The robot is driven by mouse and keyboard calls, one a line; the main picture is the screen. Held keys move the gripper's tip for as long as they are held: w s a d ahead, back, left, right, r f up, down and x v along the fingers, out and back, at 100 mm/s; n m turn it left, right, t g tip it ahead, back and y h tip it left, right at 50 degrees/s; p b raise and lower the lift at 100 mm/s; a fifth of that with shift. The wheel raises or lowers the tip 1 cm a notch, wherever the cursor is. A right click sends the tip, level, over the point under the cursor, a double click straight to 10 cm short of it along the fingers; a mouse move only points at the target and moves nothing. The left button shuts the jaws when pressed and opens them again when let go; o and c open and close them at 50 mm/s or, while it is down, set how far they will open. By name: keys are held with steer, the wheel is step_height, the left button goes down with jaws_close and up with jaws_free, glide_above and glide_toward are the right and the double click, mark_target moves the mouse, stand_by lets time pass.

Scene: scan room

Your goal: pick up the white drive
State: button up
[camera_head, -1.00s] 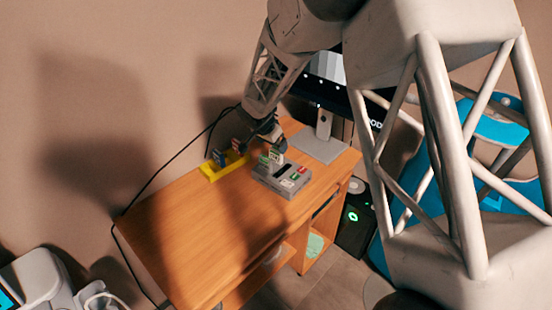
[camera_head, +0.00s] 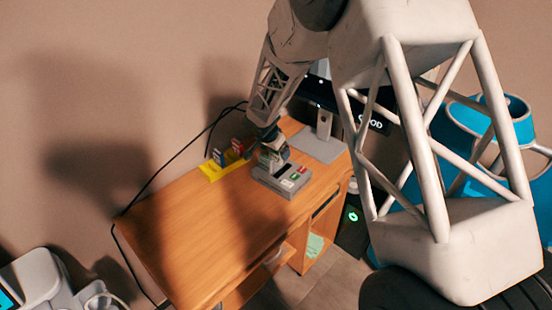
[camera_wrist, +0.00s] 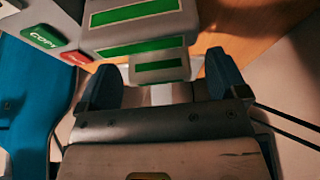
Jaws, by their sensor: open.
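My gripper (camera_head: 272,150) reaches down over the grey duplicator (camera_head: 284,184) on the wooden desk. In the wrist view its two blue-tipped fingers (camera_wrist: 164,84) stand apart. A pale block with a green label, apparently the white drive (camera_wrist: 160,68), lies between and just beyond the fingers, with visible gaps on both sides. Other pale green-labelled blocks (camera_wrist: 140,46) rise beside it. The duplicator's green COPY button (camera_wrist: 40,37) and a red button (camera_wrist: 75,58) show at the upper left. In the head view, my gripper partly hides the drives.
A yellow rack (camera_head: 212,173) holding a blue drive (camera_head: 218,157) and a red drive (camera_head: 238,146) stands left of the duplicator. A monitor stand (camera_head: 324,143) is behind it on the right. The front left of the desk (camera_head: 185,240) is clear. Black cables run along the wall.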

steer(key=shift+w+d+f, duration=0.15)
steer(key=shift+d+f, duration=0.05)
steer(key=shift+f, duration=0.3)
steer(key=c, duration=1.2)
steer(key=shift+o, duration=0.2)
steer(key=shift+r, duration=5)
